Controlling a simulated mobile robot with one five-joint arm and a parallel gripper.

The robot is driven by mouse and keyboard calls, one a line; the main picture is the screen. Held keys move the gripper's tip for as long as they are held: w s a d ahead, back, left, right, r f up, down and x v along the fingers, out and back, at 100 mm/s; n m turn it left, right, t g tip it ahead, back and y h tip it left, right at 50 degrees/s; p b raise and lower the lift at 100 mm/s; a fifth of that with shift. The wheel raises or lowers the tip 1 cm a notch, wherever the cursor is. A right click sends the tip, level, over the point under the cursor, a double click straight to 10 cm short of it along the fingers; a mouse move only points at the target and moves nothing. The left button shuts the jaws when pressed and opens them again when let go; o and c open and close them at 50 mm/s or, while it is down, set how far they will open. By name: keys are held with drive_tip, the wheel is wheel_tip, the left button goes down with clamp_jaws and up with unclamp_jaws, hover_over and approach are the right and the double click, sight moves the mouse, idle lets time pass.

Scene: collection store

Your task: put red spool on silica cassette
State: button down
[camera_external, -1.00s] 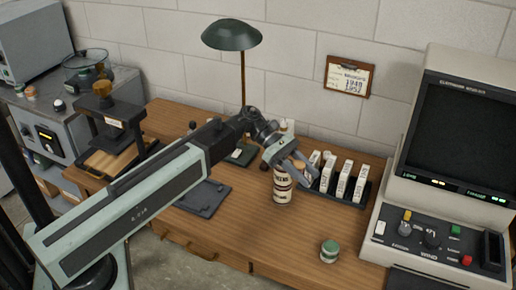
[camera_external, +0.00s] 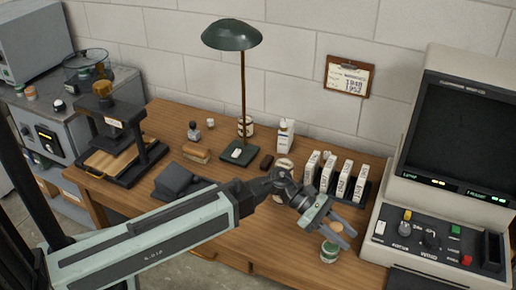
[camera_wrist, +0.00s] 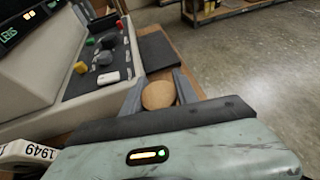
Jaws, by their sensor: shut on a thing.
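My gripper (camera_external: 338,232) is shut on a small round thing with a tan, wood-like end (camera_external: 335,227), which I take for the red spool; no red shows on it. In the wrist view this round tan end (camera_wrist: 158,95) sits between the two grey fingers. A small round jar with a green top and pale side (camera_external: 329,252), possibly the silica cassette, stands on the bench just below the gripper in the external view. The held thing appears above it; whether they touch cannot be told. The wrist view does not show the jar.
A rack of upright white boxes (camera_external: 344,184) stands just behind the gripper. The console (camera_external: 432,235) is close on the right. A cream container (camera_external: 284,165) is partly hidden behind my arm. A lamp (camera_external: 243,100) and a bottle (camera_external: 285,135) stand farther back.

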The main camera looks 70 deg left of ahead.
wheel_tip(320, 180, down, 4)
drive_tip(key=b, duration=0.4)
drive_tip(key=shift+f, duration=0.1)
drive_tip(key=shift+r, duration=0.25)
drive_tip(key=shift+f, duration=0.25)
drive_tip(key=c, duration=0.9)
unclamp_jaws()
drive_tip(key=shift+r, duration=0.1)
drive_tip(key=shift+c, duration=0.2)
drive_tip(key=shift+r, duration=0.1)
drive_tip(key=shift+s+a+r+p, duration=0.1)
drive_tip(key=shift+a+r+p, duration=0.05)
drive_tip(key=shift+r+p, duration=0.15)
drive_tip(key=p+v, duration=0.4)
drive_tip(key=v, duration=0.7)
drive_tip(key=shift+s+a, duration=0.2)
drive_tip(key=shift+a, duration=0.1)
